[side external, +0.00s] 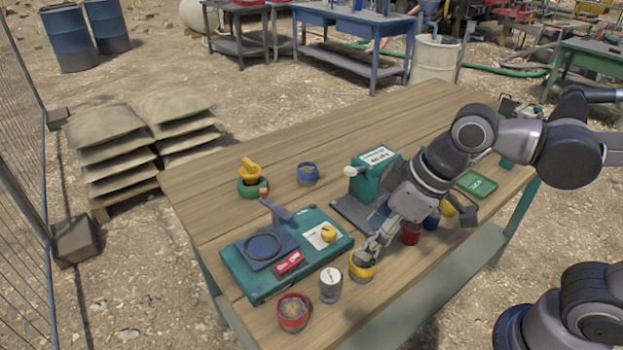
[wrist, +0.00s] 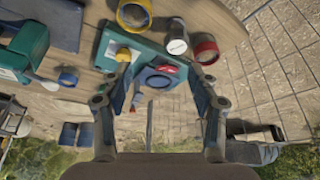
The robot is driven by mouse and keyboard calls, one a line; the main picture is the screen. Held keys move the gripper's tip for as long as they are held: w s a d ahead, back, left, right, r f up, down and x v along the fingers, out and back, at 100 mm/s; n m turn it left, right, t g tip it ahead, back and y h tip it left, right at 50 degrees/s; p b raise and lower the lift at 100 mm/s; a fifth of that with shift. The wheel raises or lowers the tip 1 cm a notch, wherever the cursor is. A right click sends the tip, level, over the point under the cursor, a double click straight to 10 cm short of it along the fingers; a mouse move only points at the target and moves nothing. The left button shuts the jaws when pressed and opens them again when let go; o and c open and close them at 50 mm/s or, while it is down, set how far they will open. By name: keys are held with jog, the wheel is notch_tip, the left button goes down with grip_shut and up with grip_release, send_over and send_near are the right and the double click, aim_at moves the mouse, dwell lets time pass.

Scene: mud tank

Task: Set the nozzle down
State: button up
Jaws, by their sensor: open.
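A yellow piece (side external: 250,170), perhaps the nozzle, stands upright in a green ring (side external: 252,189) at the back left of the table in the side view. It is apart from my gripper, and I cannot pick it out in the wrist view. My gripper (side external: 371,246) is over the front of the table, just above a yellow-rimmed cup (side external: 362,268); I cannot tell whether they touch. In the wrist view my gripper (wrist: 164,80) has its fingers spread, with nothing seen held between them. The yellow-rimmed cup (wrist: 134,14) lies outside the fingers there.
A green case (side external: 235,277) with a blue plate and ring lies left of my gripper. A pale can (side external: 330,285) and a red-rimmed cup (side external: 293,311) stand at the front. A green machine (side external: 371,176) stands behind. Bare wood (side external: 222,205) shows at the back left.

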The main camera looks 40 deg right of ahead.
jog(key=w+d+f+m+t+h, duration=0.1)
jog(key=d+m, duration=0.5)
jog(key=d, duration=0.7)
jog(key=shift+w+d+f+t+h, duration=0.15)
jog(key=shift+d+f+t+h, duration=0.1)
jog(key=shift+t+h, duration=0.6)
